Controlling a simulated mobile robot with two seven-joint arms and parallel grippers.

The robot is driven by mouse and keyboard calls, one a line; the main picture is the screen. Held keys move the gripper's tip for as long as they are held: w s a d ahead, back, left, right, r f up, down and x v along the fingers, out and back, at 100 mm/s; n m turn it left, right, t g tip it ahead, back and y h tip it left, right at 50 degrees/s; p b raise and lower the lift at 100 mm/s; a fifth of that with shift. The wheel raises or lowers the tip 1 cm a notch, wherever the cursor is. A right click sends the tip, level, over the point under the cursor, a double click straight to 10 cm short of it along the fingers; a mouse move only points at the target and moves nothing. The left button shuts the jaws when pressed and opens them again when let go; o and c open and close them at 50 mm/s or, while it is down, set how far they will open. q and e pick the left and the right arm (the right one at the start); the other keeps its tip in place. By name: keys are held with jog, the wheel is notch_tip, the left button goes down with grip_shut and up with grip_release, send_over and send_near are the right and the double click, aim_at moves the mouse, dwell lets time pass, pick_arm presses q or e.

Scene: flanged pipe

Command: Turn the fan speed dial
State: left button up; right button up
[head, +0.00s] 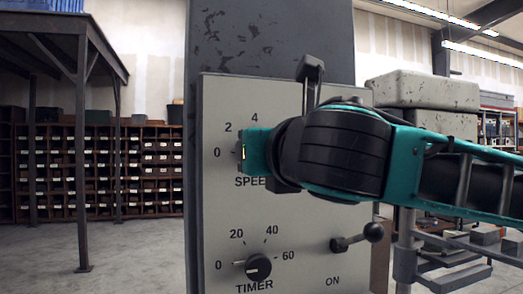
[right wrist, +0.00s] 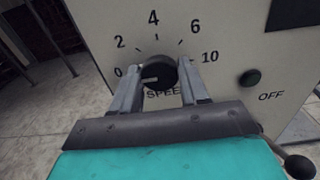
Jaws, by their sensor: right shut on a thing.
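The fan speed dial (right wrist: 160,70) is a round black knob on a grey panel (head: 215,210). It sits above the word SPEED, inside an arc of numbers from 0 to 10. A pale mark on its face lies toward the left, near the 0 side. In the right wrist view my right gripper (right wrist: 160,76) has one finger on each side of the dial and is shut on it. In the head view my right gripper (head: 243,152) and wrist cover most of the dial and its higher numbers. My left gripper is not in view.
Below is a black TIMER knob (head: 258,267). A lever with a ball end (head: 373,232) sits above ON at lower right. Another handle (head: 310,72) sticks up behind my wrist. A round black part (right wrist: 250,77) is beside OFF.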

jog(key=shift+m+p, duration=1.05)
jog(key=shift+m, duration=16.85)
jog(key=o, duration=1)
